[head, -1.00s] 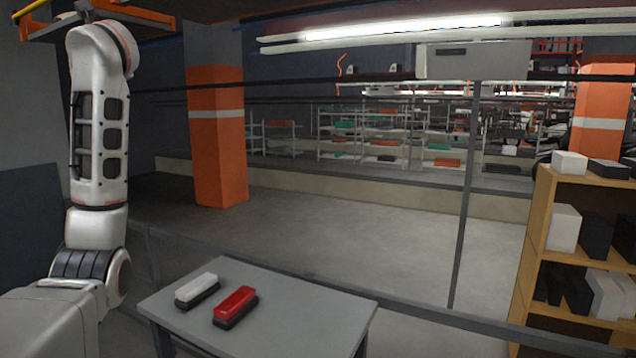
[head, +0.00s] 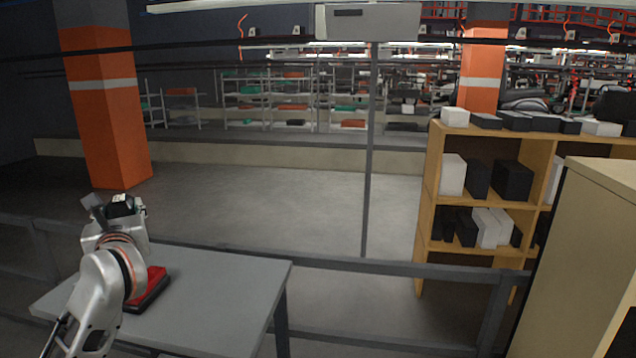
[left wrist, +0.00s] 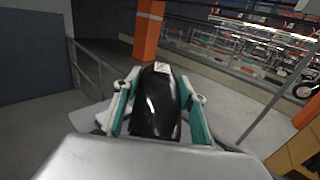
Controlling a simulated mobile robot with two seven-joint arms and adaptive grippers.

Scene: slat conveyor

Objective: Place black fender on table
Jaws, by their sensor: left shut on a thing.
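A glossy black fender (left wrist: 158,103) sits between the teal-lined fingers of my left gripper (left wrist: 157,110) in the left wrist view, and the gripper is shut on it. In the head view my left gripper (head: 116,212) is at the left, raised over the far left part of the grey table (head: 225,300). Only a small dark part there may be the fender; most of it is hidden by the gripper. My right gripper is not in view.
A red-topped item on a black base (head: 150,288) lies on the table, partly behind my left arm. The table's right part is clear. A dark railing (head: 330,262) runs behind the table. A wooden shelf (head: 432,190) with black and white boxes stands at the right.

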